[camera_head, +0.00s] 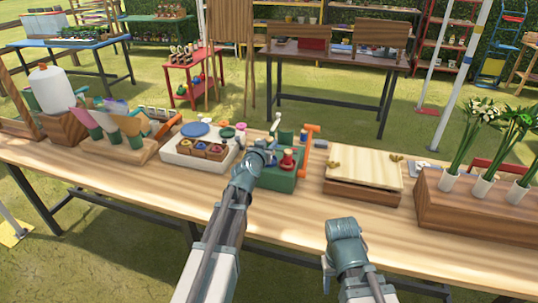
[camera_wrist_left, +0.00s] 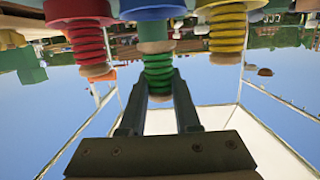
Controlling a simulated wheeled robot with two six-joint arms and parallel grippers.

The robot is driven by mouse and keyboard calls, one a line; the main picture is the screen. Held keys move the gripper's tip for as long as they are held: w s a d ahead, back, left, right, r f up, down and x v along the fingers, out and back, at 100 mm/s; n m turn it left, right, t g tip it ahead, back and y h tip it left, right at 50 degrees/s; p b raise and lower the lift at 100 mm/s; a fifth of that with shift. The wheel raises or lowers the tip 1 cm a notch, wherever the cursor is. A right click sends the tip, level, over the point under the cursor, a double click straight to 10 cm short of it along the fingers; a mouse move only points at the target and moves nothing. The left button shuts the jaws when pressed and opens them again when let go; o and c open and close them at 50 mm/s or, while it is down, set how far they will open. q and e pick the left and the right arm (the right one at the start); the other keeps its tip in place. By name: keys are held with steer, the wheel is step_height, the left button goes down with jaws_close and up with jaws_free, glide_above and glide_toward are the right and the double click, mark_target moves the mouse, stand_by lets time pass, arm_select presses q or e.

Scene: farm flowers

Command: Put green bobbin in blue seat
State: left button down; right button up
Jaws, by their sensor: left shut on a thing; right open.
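My left gripper (camera_head: 262,149) is over the green stand (camera_head: 285,180) on the bench, and its fingers also show in the left wrist view (camera_wrist_left: 160,95). They are shut on the green bobbin (camera_wrist_left: 158,66), which the arm hides in the head view. The wrist view looks upside down. There the green bobbin is in line with the blue seat (camera_wrist_left: 152,10), with a tan flange between them; I cannot tell whether it is fully seated. A red bobbin (camera_wrist_left: 90,42) and a yellow bobbin (camera_wrist_left: 227,32) stand on either side. My right gripper (camera_head: 346,230) is open and apart, near the bench front.
A white tray (camera_head: 180,161) with wooden blocks stands left of the green stand. An orange post (camera_head: 307,148) rises beside the stand. A wooden board (camera_head: 363,172) lies to the right, then a planter (camera_head: 470,215) with white flowers. The bench front is clear.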

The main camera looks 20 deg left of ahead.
arm_select(q)
steer(key=shift+f+b, duration=1.3)
steer(key=shift+f, duration=0.35)
arm_select(e)
steer(key=shift+f, duration=1.65)
arm_select(q)
steer(key=shift+f, duration=0.2)
steer(key=c, duration=0.6)
jaws_free()
arm_select(e)
steer(key=shift+f, duration=0.15)
arm_select(q)
steer(key=shift+r, duration=0.1)
steer(key=shift+r, duration=0.25)
steer(key=s+r+p, duration=0.2)
steer(key=s, duration=0.9)
steer(key=shift+s+a, duration=0.2)
steer(key=shift+s, duration=0.2)
arm_select(e)
step_height(320, 180, up, 3)
steer(key=shift+f, duration=0.15)
